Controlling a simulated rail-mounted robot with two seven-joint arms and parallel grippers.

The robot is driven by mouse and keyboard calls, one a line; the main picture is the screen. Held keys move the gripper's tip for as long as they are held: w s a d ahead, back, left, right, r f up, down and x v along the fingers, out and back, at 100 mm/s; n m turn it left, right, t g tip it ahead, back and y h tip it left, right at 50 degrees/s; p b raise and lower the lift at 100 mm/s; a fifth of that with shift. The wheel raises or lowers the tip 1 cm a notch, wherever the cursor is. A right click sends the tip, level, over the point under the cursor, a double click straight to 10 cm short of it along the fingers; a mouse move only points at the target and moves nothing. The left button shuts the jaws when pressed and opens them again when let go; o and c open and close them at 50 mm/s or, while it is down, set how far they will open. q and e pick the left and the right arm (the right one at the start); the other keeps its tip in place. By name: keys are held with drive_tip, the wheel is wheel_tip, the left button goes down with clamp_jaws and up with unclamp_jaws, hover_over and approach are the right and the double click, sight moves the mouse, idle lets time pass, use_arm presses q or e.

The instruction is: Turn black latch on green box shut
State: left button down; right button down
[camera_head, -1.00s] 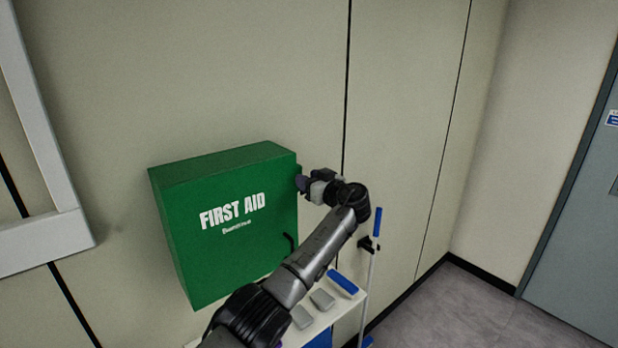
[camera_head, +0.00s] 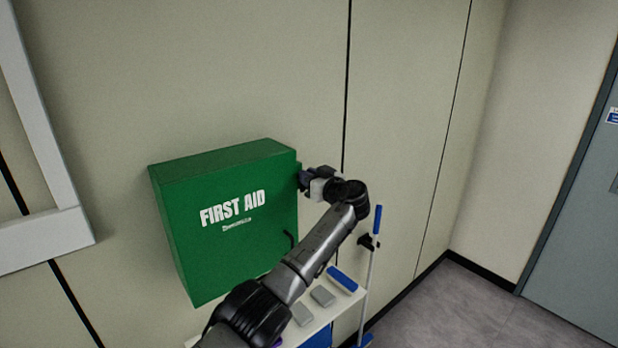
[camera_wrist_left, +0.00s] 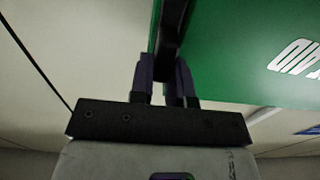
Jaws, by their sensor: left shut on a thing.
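The green first aid box (camera_head: 235,225) hangs on the wall with its door closed against the body, as far as I can see. It also fills the upper right of the left wrist view (camera_wrist_left: 250,60). My left gripper (camera_head: 304,180) is at the box's right side, near the top. In the left wrist view its two dark fingers (camera_wrist_left: 165,75) are closed on the black latch (camera_wrist_left: 170,30) at the box's edge. In the head view the gripper hides the latch. A small dark part (camera_head: 289,239) shows lower on the box's right edge. My right gripper is not in view.
A white shelf or cart (camera_head: 325,310) with grey blocks (camera_head: 322,296) and a blue-handled item (camera_head: 342,279) stands below the box. A blue-topped pole (camera_head: 376,222) stands to its right. A white frame (camera_head: 45,235) is on the wall at left.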

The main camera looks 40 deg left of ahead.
use_arm(q)
drive_tip(key=shift+m, duration=0.3)
drive_tip(key=shift+w+f+m+b, duration=0.15)
drive_tip(key=shift+m+b, duration=0.2)
drive_tip(key=shift+m, duration=0.35)
drive_tip(key=shift+w+d+m, duration=0.1)
drive_tip(key=shift+w+m, duration=0.05)
drive_tip(key=shift+m, duration=0.75)
drive_tip(key=m, duration=0.4)
drive_tip(key=f+m, duration=0.1)
drive_tip(key=m, duration=0.4)
drive_tip(key=w+m, duration=0.1)
drive_tip(key=m, duration=0.3)
drive_tip(key=shift+w+d+f+m+p, duration=0.1)
drive_tip(key=shift+d+f+m+p, duration=0.1)
drive_tip(key=shift+m+p, duration=0.2)
drive_tip(key=shift+m, duration=0.3)
